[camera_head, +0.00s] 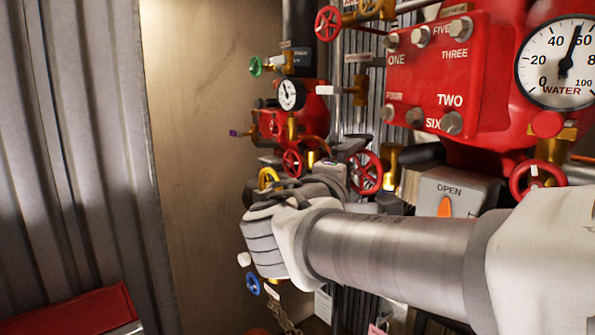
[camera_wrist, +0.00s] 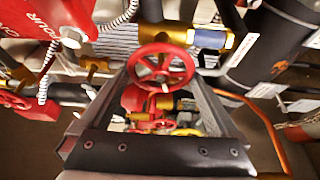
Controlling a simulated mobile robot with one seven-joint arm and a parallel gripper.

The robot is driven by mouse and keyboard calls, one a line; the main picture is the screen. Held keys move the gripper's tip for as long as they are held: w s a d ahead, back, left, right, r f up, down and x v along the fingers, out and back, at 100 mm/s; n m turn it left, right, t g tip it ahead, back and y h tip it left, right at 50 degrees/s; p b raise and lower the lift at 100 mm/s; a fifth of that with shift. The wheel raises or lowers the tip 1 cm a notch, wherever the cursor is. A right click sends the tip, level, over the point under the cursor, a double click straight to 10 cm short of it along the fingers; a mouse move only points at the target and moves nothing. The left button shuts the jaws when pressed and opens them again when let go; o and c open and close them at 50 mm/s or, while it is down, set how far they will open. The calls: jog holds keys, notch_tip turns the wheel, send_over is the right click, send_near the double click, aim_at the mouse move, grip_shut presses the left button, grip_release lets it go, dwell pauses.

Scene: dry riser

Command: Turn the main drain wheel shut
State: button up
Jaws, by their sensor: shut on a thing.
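A red spoked handwheel (camera_wrist: 160,68) on a brass valve sits between the two fingers of my gripper (camera_wrist: 166,80) in the wrist view. The fingers are shut on its rim from both sides. In the head view my gripper (camera_head: 345,172) reaches in at the middle, beside a red wheel (camera_head: 366,172) that appears to be the same one. My arm and gripper body hide part of the pipework there. No label reading main drain is legible, so I cannot confirm the wheel's name.
Another small red wheel (camera_head: 293,162) and a yellow wheel (camera_head: 268,178) are close left of my gripper. A red wheel (camera_head: 525,180) and grey OPEN box (camera_head: 455,190) are right. A red manifold (camera_head: 445,75) and a water gauge (camera_head: 562,62) are above. Pipes crowd the space.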

jog(key=c, duration=0.6)
